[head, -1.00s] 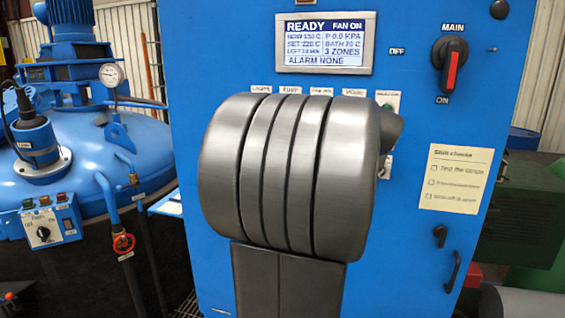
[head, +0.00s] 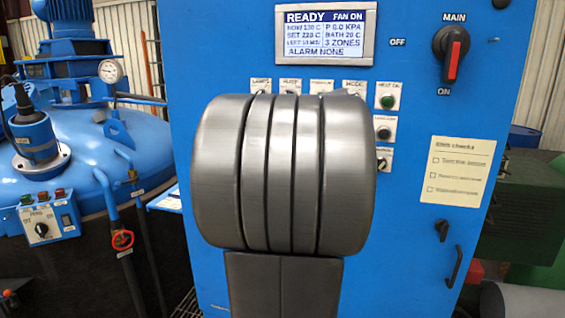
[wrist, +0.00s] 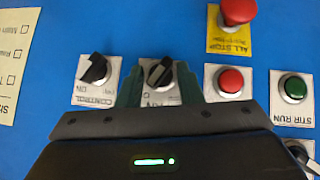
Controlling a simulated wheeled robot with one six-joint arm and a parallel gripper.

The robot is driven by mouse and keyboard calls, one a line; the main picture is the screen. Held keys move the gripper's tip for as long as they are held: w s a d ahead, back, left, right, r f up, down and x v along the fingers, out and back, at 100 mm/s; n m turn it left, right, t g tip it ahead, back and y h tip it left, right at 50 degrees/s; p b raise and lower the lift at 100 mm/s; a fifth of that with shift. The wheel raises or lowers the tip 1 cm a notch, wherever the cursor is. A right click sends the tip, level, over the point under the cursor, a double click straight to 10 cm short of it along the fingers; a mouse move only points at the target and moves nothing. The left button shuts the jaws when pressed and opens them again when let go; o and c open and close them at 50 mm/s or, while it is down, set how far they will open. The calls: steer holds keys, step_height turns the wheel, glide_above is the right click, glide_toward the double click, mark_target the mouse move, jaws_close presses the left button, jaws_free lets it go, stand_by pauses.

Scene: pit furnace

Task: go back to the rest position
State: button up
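My gripper (wrist: 159,84) shows in the wrist view with two dark green fingers apart and nothing held. A black rotary knob (wrist: 159,73) on a white plate appears between the fingers; I cannot tell whether they touch it. In the head view my grey arm stands in front of the blue control cabinet (head: 415,180) and hides the gripper and part of the panel. The cabinet's display (head: 325,37) reads READY, FAN ON and ALARM NONE. The main switch (head: 452,55) has a red handle pointing down toward ON.
In the wrist view another black knob (wrist: 95,69), a red button (wrist: 231,81), a red all-stop button (wrist: 238,11) and a green stir-run button (wrist: 294,88) surround the fingers. In the head view a blue vessel (head: 85,165) stands left, and a checklist (head: 460,171) is on the cabinet.

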steer(key=s+a+r+n+h+b, duration=0.1)
steer(key=s+a+r+h+b, duration=0.2)
steer(key=s+a+r, duration=0.1)
steer(key=shift+s+a+r+n+g, duration=0.15)
steer(key=shift+a+r+n+g, duration=0.15)
steer(key=shift+a, duration=0.05)
stand_by(0.6)
steer(key=shift+s+f, duration=0.1)
steer(key=shift+f, duration=0.05)
